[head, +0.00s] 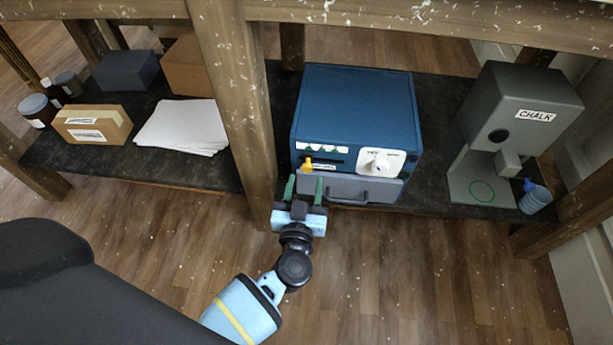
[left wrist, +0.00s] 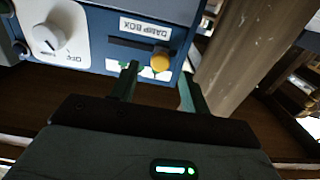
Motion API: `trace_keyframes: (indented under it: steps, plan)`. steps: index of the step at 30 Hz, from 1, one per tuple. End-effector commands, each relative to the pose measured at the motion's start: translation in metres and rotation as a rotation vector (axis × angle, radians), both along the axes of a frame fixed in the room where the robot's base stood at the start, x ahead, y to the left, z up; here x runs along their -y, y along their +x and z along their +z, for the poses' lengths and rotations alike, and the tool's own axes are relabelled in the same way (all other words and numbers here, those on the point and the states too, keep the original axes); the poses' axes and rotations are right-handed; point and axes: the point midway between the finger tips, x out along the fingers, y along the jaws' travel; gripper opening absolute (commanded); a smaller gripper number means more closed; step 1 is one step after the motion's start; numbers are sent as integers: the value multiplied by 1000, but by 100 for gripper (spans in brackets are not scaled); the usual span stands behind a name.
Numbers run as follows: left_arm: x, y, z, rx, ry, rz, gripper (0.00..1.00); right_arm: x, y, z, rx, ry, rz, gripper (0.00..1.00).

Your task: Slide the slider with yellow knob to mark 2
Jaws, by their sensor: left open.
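The blue box labelled "DAMP BOX" (head: 352,105) stands on the dark lower shelf. Its slider's yellow knob (head: 307,163) is at the left end of a dark horizontal slot in the head view. The knob (left wrist: 160,62) shows at the slot's right end in the left wrist view, which looks upside down. White marks with green (head: 323,148) sit above the slot; their numbers are too small to read. My left gripper (head: 304,183) is open in front of the knob. In the left wrist view its fingers (left wrist: 158,80) stand on either side of the knob; contact is unclear.
A white dial panel (head: 380,162) and a grey front handle or drawer (head: 350,189) lie right of and below the slider. A wooden post (head: 233,90) stands close left. A grey chalk machine (head: 515,110) stands right. Boxes and paper (head: 183,125) lie on the left shelf.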

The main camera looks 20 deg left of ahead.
Motion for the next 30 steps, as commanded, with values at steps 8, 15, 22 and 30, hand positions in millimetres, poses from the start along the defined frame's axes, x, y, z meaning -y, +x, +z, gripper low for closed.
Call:
trace_keyframes:
  steps: [8,15,22,30]
  plan:
    - [-8,26,-1,0,1,1,47,0,1,-11,-3,1,0,0]
    - [-9,29,0,0,1,1,47,-1,7,-11,8,1,-2,0]
    - [-9,29,0,0,1,1,27,-1,7,-11,9,2,-3,0]
    - [-9,29,0,0,1,1,0,-1,5,-11,4,2,-3,0]
